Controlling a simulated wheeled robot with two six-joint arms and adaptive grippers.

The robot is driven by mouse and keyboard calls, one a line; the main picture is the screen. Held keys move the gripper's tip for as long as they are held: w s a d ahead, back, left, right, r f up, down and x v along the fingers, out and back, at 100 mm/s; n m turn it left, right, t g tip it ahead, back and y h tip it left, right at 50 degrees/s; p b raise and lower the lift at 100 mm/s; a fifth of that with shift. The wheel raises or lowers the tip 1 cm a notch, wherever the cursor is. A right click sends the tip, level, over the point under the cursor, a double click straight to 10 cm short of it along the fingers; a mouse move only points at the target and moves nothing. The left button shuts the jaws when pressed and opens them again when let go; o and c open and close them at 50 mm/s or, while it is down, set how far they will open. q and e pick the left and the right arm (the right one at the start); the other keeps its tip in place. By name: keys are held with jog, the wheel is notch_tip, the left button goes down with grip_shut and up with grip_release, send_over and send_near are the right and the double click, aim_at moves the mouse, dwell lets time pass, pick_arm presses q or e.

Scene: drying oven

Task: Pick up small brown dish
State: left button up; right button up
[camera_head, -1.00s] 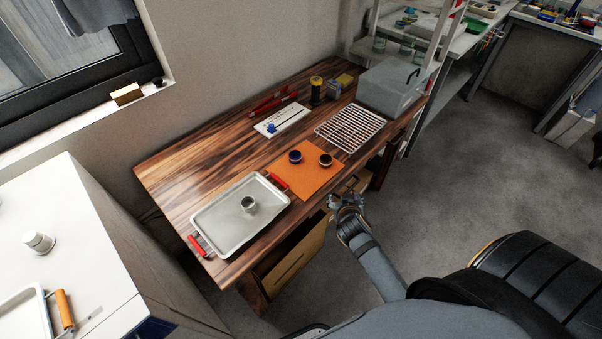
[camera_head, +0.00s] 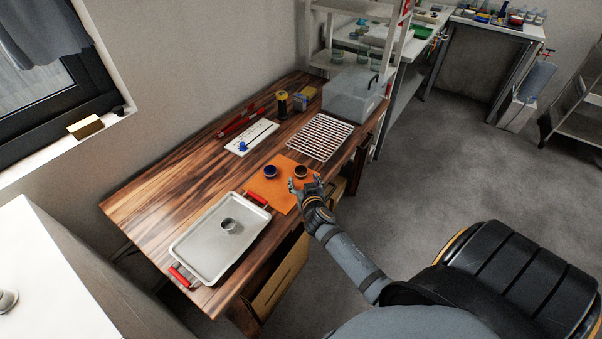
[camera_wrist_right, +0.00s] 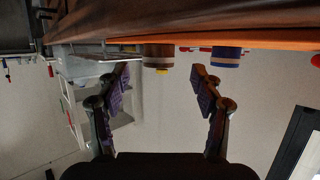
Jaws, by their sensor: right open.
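The small brown dish (camera_head: 301,171) sits on the orange mat (camera_head: 268,190) near the table's front edge, to the right of a small dark blue dish (camera_head: 270,171). My right gripper (camera_head: 305,185) is just in front of the brown dish at the mat's edge, open and empty. In the right wrist view the picture is upside down. There the brown dish (camera_wrist_right: 158,54) shows beyond and between the two spread fingers (camera_wrist_right: 160,78), and the blue dish (camera_wrist_right: 227,57) lies to the right. My left gripper is not in view.
A metal tray (camera_head: 200,261) with red handles holds a small cup (camera_head: 229,225) left of the mat. A wire rack (camera_head: 320,137), a white board (camera_head: 240,143), a dark jar (camera_head: 282,104) and a grey clear box (camera_head: 352,95) stand farther back. Bare wood lies at left.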

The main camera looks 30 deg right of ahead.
aim_at(302, 175)
jog(key=shift+w+d, duration=0.1)
jog(key=shift+w, duration=0.15)
jog(key=x, duration=0.4)
jog(key=shift+w+d+f+p, duration=0.15)
jog(key=shift+w+d+p, duration=0.05)
jog(key=shift+w+p, duration=0.1)
jog(key=shift+s, duration=0.15)
jog(key=shift+c, duration=0.6)
jog(key=c, duration=1.1)
jog(key=shift+o, duration=0.2)
notch_tip(302, 175, up, 4)
jog(key=shift+s+p, duration=0.2)
jog(key=shift+p, duration=0.1)
jog(key=s+r, duration=0.9)
jog(key=s, duration=0.4)
jog(key=shift+s+a+p, duration=0.3)
jog(key=shift+a, duration=0.15)
